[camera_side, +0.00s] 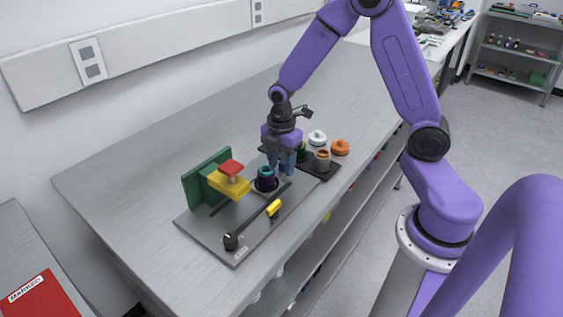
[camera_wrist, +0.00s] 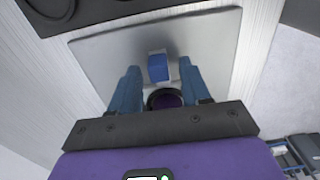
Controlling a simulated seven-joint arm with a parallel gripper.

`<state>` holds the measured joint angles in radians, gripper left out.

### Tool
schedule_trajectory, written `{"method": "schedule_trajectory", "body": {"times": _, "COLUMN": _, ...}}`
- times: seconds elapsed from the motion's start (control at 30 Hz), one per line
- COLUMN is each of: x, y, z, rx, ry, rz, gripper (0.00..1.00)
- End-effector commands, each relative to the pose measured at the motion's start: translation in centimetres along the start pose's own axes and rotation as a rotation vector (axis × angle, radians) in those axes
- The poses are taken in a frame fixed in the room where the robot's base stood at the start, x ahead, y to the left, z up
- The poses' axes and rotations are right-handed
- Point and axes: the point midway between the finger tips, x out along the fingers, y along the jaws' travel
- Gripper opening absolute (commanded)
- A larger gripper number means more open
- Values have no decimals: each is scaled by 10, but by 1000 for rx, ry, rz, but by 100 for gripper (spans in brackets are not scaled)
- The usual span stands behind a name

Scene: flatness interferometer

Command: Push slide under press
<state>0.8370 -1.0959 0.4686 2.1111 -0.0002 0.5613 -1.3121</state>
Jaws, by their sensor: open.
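The press (camera_side: 228,180) is a yellow block with a red top, mounted on a green upright on a grey plate (camera_side: 222,228). Right of it on the plate is a dark round holder with a teal and purple piece (camera_side: 265,178), which I take to be on the slide. It also shows in the wrist view as a dark ring with a purple middle (camera_wrist: 165,99). A blue block (camera_wrist: 158,68) stands beside it. My gripper (camera_side: 281,168) is open, low over the plate, right of the round holder. In the wrist view its fingers stand either side of the blue block, with gaps.
A dark bar with a yellow grip (camera_side: 273,208) and a black knob (camera_side: 231,241) lies along the plate's front. A dark tray (camera_side: 327,172) with several round pieces, including a copper-coloured one (camera_side: 322,160), is behind my gripper. An orange piece (camera_side: 340,147) is near it. The bench left is clear.

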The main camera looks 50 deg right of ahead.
Motion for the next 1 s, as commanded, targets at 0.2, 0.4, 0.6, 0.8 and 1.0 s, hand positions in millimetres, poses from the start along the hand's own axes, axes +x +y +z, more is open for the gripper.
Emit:
{"method": "schedule_trajectory", "body": {"times": 0.2, "x": 0, "y": 0, "z": 0, "rx": 0, "ry": 0, "rz": 0, "gripper": 14}}
{"method": "schedule_trajectory", "body": {"times": 0.4, "x": 0, "y": 0, "z": 0, "rx": 0, "ry": 0, "rz": -1, "gripper": 0}}
{"method": "schedule_trajectory", "body": {"times": 0.6, "x": 0, "y": 0, "z": -16, "rx": -6, "ry": 0, "rz": -2, "gripper": 0}}
{"method": "schedule_trajectory", "body": {"times": 0.8, "x": 1, "y": 0, "z": -52, "rx": -7, "ry": -1, "rz": -2, "gripper": 0}}
{"method": "schedule_trajectory", "body": {"times": 1.0, "x": 1, "y": 0, "z": -73, "rx": -2, "ry": -1, "rz": -3, "gripper": 0}}
